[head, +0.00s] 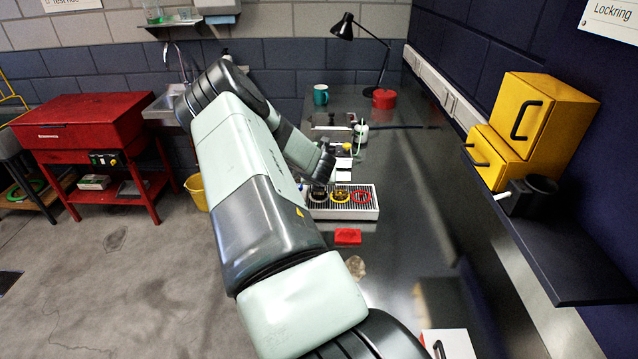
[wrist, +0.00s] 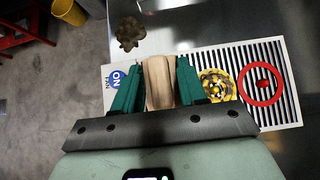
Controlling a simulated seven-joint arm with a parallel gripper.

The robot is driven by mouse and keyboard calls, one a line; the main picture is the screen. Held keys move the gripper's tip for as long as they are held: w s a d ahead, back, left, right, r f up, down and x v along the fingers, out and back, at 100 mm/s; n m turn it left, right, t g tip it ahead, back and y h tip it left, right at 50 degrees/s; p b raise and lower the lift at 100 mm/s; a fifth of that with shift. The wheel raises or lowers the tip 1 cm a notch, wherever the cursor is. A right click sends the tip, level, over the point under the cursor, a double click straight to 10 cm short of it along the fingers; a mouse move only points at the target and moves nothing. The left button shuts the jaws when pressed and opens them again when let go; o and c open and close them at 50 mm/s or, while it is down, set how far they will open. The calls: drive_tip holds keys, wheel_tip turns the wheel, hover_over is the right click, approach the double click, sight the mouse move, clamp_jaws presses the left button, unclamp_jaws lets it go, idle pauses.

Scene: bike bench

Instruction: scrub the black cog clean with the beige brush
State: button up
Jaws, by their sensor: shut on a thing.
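My gripper (wrist: 160,85) has green fingers and is shut on the beige brush (wrist: 160,82), a pale wooden block upright between them in the wrist view. It is over the left end of the grated white tray (wrist: 108,72). In the head view the tray (head: 345,213) lies on the bench, with my gripper (head: 319,187) above its left part. A yellow cog (wrist: 217,86) and a red ring (wrist: 262,85) lie on the grate to the right of the brush. The black cog is mostly or wholly hidden under the gripper and brush. I cannot tell whether the bristles touch it.
A red block (head: 348,236) lies just in front of the tray. A brown clump (wrist: 129,33) shows beyond the tray in the wrist view. A teal mug (head: 320,95), a black lamp (head: 345,27) and a red pot (head: 383,98) stand at the back. The bench right of the tray is clear.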

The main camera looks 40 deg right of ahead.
sight(319, 196)
drive_tip(key=shift+w+d, duration=0.25)
drive_tip(key=shift+s+a, duration=1.45)
drive_tip(key=shift+w+d, duration=1.45)
drive_tip(key=shift+r, duration=2.5)
